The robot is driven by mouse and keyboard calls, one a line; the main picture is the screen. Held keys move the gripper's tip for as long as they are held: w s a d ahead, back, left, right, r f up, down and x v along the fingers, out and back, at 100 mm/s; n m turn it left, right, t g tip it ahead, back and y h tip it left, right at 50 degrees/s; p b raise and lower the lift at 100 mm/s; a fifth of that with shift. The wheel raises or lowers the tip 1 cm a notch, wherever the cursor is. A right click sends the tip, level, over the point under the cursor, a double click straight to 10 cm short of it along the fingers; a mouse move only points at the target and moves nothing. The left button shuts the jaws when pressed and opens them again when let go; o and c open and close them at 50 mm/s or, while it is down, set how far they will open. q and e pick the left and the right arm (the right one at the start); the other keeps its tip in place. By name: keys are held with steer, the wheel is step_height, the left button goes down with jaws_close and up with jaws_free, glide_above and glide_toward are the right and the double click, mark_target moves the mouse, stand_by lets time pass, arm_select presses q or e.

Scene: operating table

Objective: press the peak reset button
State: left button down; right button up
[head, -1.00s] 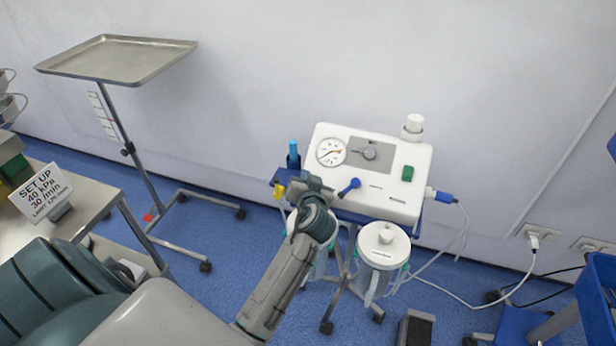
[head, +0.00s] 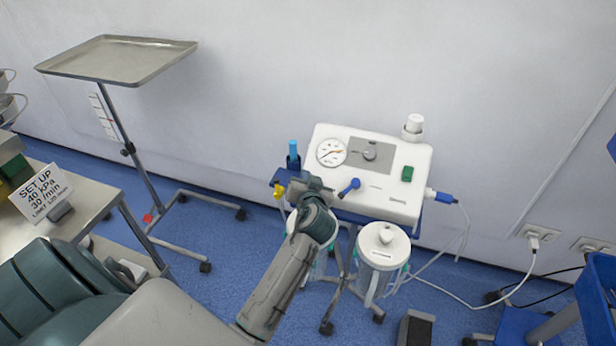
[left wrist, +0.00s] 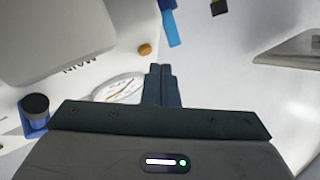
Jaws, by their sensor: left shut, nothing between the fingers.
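The white suction unit (head: 391,198) stands against the wall. My left gripper (head: 313,182) is at the panel's left edge, below the gauge. Its shut, empty fingers (left wrist: 160,72) end just short of the button in the wrist picture. I cannot tell whether they touch the panel. My right gripper is out of view.
A white-lidded canister (head: 383,245) hangs below the unit. A blue bottle (head: 293,155) stands at its left. A steel tray on a stand (head: 118,60) is at the upper left. A sign (head: 41,192) reads SET UP 40 kPa 30 /min. White cables run right.

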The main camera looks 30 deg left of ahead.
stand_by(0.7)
arm_select(q)
steer(key=shift+w+f+b, duration=0.25)
steer(key=shift+f+b, duration=0.1)
steer(key=shift+w+a+f+b, duration=0.1)
steer(key=shift+w+f+b, duration=0.1)
steer(key=shift+f+b, duration=0.25)
stand_by(0.7)
steer(key=shift+r, duration=0.1)
steer(key=shift+s+r+p, duration=0.2)
steer(key=shift+r+p, duration=0.1)
steer(key=shift+p, duration=0.15)
steer(key=shift+s+r, duration=0.25)
steer(key=shift+r, duration=0.05)
steer(key=s+r+p, duration=0.3)
steer(key=r+p, duration=0.1)
steer(key=shift+d, duration=0.4)
